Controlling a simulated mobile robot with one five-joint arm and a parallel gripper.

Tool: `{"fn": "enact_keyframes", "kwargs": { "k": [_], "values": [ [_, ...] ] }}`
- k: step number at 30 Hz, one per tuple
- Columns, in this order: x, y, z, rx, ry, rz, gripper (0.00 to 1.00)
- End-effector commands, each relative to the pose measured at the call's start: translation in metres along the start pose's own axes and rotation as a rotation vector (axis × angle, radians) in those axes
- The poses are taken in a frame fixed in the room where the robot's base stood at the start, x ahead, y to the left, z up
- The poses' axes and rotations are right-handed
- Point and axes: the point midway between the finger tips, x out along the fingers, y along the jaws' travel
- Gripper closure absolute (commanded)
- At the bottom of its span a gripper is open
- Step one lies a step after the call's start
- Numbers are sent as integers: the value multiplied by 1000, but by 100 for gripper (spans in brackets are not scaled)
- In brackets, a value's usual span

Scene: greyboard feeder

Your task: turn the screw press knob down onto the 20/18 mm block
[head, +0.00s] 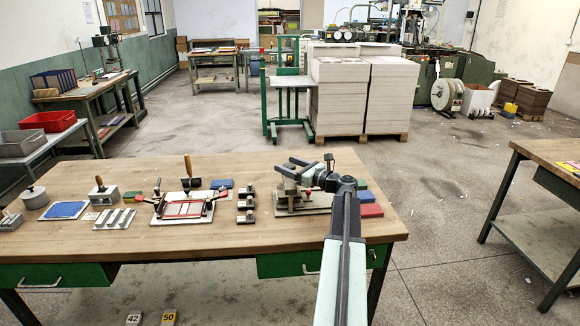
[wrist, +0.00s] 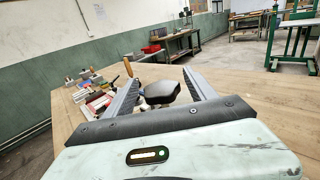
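The screw press (head: 290,208) stands on a pale base plate on the right part of the wooden bench, partly hidden by my arm. Its dark, rounded knob (wrist: 160,92) lies between the two fingers of my gripper (wrist: 160,82) in the wrist view. The fingers are apart, one on each side of the knob, with a visible gap on the right; I cannot tell whether the left finger touches it. In the head view my gripper (head: 297,170) is over the press. I cannot make out the 20/18 mm block or its marking.
Small grey blocks (head: 245,203) stand in a row left of the press. Red (head: 371,211) and blue (head: 366,197) blocks lie to its right. A fixture with a red-lined plate (head: 184,208) and wooden-handled tools stand farther left. The bench's front strip (head: 200,240) is clear.

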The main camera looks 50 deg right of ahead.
Motion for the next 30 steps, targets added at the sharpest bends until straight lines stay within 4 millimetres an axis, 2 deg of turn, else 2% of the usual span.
{"fn": "enact_keyframes", "kwargs": {
  "k": [1,6,7,17,30],
  "values": [
    [0,0,0,0,0,0,50],
    [0,0,0,0,0,0,96],
    [-5,-6,0,0,0,-7,96],
    [-4,-1,0,0,0,-67,96],
    [-4,2,0,0,0,-416,96]
  ]
}}
